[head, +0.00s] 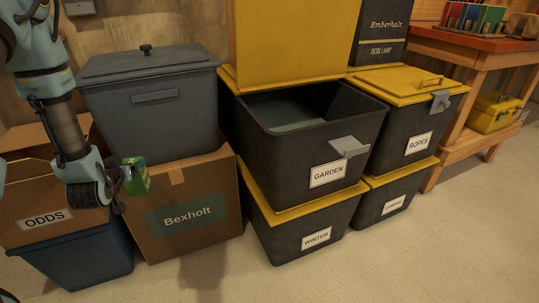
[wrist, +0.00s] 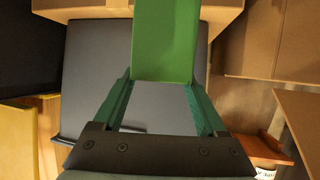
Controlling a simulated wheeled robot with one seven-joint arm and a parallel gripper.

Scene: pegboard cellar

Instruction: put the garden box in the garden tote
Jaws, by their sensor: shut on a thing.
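The garden box is a small green box (head: 135,177), held in front of the cardboard boxes at the left of the head view. It also shows in the wrist view as a green block (wrist: 166,40) between the fingers. My gripper (head: 124,184) is shut on it; both fingers show in the wrist view (wrist: 163,82). The garden tote (head: 284,143) is dark grey with a white GARDEN label, to the right of my gripper. Its yellow lid (head: 288,40) stands raised and its top is open. Part of its floor is hidden by the front wall.
The garden tote stands on the WINTER tote (head: 287,240). The ROPES tote (head: 402,133), lid closed, is to its right. A lidded grey bin (head: 150,115) stands on the Bexholt carton (head: 222,183). Floor in front is clear.

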